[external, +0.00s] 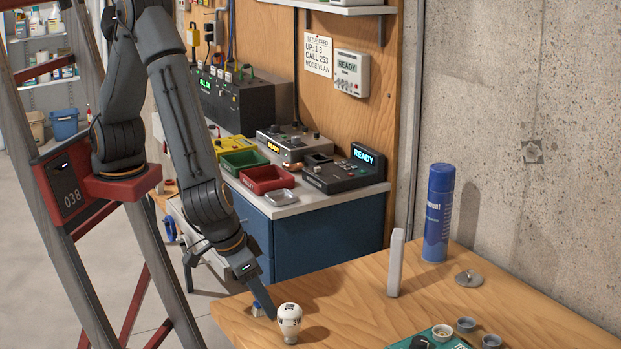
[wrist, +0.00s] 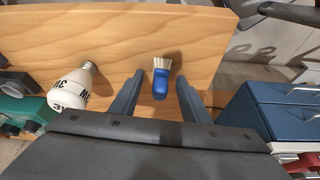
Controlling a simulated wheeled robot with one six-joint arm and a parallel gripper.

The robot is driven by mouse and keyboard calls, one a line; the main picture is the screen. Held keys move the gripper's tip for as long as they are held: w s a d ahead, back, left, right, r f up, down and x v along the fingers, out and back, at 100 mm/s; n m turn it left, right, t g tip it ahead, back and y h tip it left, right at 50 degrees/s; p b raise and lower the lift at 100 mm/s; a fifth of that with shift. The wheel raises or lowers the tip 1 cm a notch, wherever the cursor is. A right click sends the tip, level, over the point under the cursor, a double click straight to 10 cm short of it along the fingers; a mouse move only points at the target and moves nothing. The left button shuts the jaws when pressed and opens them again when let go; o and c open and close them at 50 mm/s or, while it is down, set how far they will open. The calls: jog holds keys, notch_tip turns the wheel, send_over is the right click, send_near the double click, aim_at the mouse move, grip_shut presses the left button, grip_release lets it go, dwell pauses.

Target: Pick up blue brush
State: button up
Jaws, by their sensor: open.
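The blue brush (wrist: 160,84) lies on the wooden table (wrist: 211,29), its pale bristles pointing toward the top of the wrist view. My gripper (wrist: 158,80) is open, with one finger on each side of the brush. Neither finger visibly touches it. In the external view, the brush (external: 257,309) shows only as a small blue patch near the table's left corner. My gripper (external: 263,306) reaches down over it and partly hides it.
A white bulb (external: 290,321) stands close beside my gripper. A white upright block (external: 396,263), a blue spray can (external: 438,212) and a small metal disc (external: 468,278) stand farther back. Several small cups and a green device (external: 408,344) are at the front right.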

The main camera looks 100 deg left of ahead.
grip_shut()
dwell(0.3)
